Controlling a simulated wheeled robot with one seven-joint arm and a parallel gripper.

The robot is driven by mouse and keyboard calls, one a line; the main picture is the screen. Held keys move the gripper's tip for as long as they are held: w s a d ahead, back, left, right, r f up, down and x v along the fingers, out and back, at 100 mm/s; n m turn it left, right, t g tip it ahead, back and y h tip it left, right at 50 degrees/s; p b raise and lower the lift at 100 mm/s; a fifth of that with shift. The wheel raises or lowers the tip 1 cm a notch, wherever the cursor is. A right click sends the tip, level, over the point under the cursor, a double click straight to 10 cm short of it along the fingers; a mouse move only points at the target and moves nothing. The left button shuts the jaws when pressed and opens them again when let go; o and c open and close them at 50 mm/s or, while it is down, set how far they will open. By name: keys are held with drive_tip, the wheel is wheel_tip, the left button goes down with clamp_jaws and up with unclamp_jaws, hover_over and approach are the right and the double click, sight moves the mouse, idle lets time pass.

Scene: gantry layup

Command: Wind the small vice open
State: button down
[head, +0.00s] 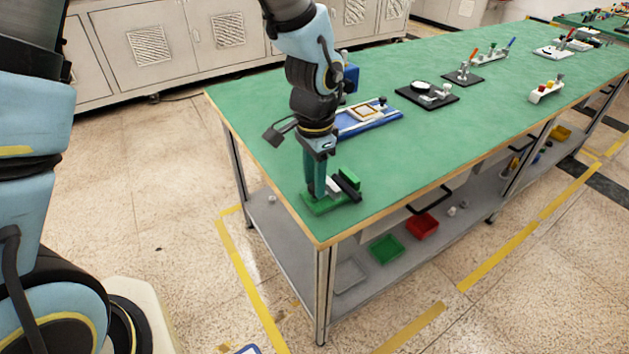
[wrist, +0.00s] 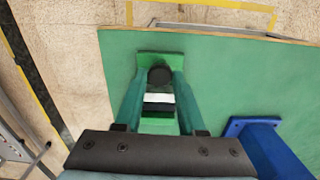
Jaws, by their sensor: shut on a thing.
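The small vice (head: 325,206) sits near the close corner of the green bench, with a green base, a green block at its right end and dark and pale parts between. In the wrist view its green end plate (wrist: 150,57) stands behind a round black knob (wrist: 160,76). My gripper (head: 316,190) points down at the vice's left end. Its two teal fingers (wrist: 160,80) are on either side of the knob and are shut on it. The pale and black parts of the vice show between the fingers. The finger contact is partly hidden in the head view.
A blue fixture with a wooden frame (head: 366,112) lies behind the vice. A black plate with a round part (head: 427,93) and other small fixtures stand farther along the bench. The bench edge (head: 283,208) is close to the vice. Bare green top lies to its right.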

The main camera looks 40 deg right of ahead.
drive_tip(key=shift+n, duration=0.9)
drive_tip(key=c, duration=0.5)
unclamp_jaws()
wheel_tip(320, 180, up, 11)
drive_tip(key=b, duration=0.1)
drive_tip(key=shift+b, duration=0.3)
drive_tip(key=shift+f, duration=0.1)
